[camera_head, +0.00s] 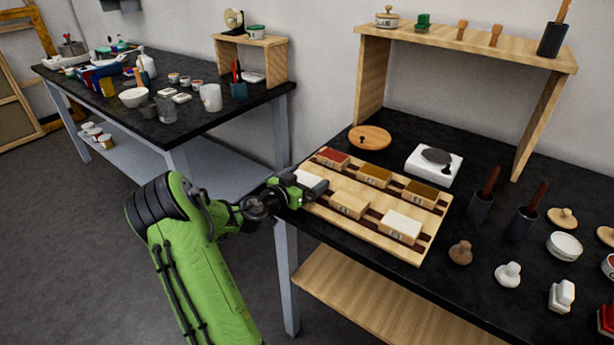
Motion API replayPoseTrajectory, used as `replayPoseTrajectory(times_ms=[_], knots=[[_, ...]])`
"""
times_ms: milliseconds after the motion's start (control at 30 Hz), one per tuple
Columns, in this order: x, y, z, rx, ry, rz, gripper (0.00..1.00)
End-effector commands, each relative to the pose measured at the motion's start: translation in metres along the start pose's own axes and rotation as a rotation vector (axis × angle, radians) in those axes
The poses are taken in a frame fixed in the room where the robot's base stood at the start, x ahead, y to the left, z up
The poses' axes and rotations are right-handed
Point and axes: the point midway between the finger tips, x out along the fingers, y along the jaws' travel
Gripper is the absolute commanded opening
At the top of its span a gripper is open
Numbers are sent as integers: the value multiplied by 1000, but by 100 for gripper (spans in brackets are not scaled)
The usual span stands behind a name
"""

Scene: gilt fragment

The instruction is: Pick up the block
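A wooden slatted tray (365,234) lies on the black table and holds several blocks in two rows. The back row has a red-topped block (332,157), a yellow-brown-topped block (374,175) and a dark olive-topped block (420,194). The front row has a white-topped block (308,178) at the left, a cream block (349,203) in the middle and another white-topped block (401,226) at the right. My gripper (317,188) is at the tray's left end, over or beside the left white-topped block, partly hiding it. Whether its fingers touch or grip that block cannot be told.
A wooden shelf (465,45) stands behind the tray. A round wooden lid (370,137) and a white scale-like device (434,163) lie behind it. Dark cups with handles (480,207), knobs and small bowls (564,246) crowd the right. A second cluttered table (190,115) stands left.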

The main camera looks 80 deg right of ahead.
Motion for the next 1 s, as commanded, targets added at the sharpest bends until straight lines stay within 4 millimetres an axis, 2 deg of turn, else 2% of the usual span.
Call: replayPoseTrajectory(times_ms=[33, 233, 433, 500, 567, 800, 900, 1000], knots=[[0, 0, 0, 0, 0, 0, 98], [0, 0, 0, 0, 0, 0, 68], [0, 0, 1, -1, -2, 0, 66], [-1, 0, -5, 0, -2, 0, 66], [-3, 0, -16, 1, 0, 0, 66], [-12, -1, -79, 4, 3, -2, 66], [-14, -1, -93, 3, 1, -1, 66], [-15, -1, -99, 0, 1, -1, 66]])
